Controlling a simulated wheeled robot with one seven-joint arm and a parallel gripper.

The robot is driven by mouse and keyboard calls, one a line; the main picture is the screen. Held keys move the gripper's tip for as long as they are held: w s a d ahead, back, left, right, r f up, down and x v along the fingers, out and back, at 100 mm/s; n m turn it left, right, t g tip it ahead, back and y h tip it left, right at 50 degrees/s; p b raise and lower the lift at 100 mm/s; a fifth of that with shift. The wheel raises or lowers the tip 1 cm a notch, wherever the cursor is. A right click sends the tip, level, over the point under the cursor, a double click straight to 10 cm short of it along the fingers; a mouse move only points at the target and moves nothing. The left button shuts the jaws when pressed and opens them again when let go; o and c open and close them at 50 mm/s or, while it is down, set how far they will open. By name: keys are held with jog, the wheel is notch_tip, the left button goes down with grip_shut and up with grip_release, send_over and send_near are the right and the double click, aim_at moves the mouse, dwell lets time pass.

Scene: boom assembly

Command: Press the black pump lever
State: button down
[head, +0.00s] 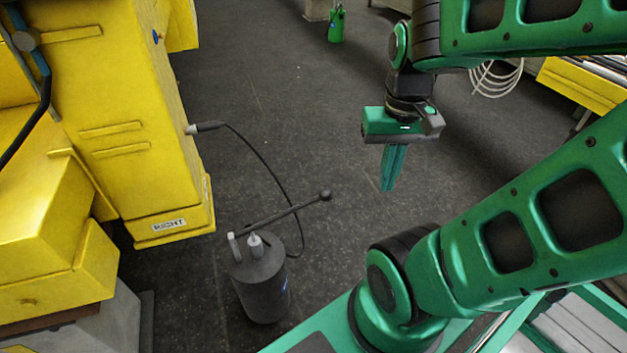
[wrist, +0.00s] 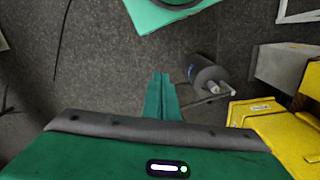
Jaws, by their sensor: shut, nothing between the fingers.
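The black pump (head: 262,288) stands on the dark floor in the lower middle of the head view. Its black lever (head: 290,213) slants up to the right and ends in a round knob. A black hose runs from the pump up to the yellow machine. My gripper (head: 388,188) points down, shut and empty, to the right of the lever knob and apart from it.
The yellow machine (head: 120,120) marked RIGHT stands at the left, close to the pump. A green canister (head: 336,26) stands far back. A yellow structure (head: 580,85) with a white coiled hose (head: 495,80) nearby is at the right. The floor between the lever and my gripper is clear.

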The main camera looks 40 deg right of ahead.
jog(key=w+d+f+h, duration=0.1)
jog(key=w+f, duration=0.1)
jog(key=w, duration=0.6)
jog(key=w+d+f+h, duration=0.1)
jog(key=w+d+f, duration=0.1)
jog(key=w, duration=0.6)
jog(key=w+a+f, duration=0.1)
jog(key=w+f, duration=0.3)
jog(key=w, duration=0.3)
jog(key=w+a+f+h, duration=0.1)
jog(key=w+a+f, duration=0.1)
jog(key=w+f, duration=0.3)
jog(key=shift+w+t, duration=0.3)
jog(key=shift+w, duration=0.75)
jog(key=s+x, duration=0.2)
jog(key=x, duration=1.1)
jog(key=shift+s+d, duration=0.15)
jog(key=shift+d, duration=0.05)
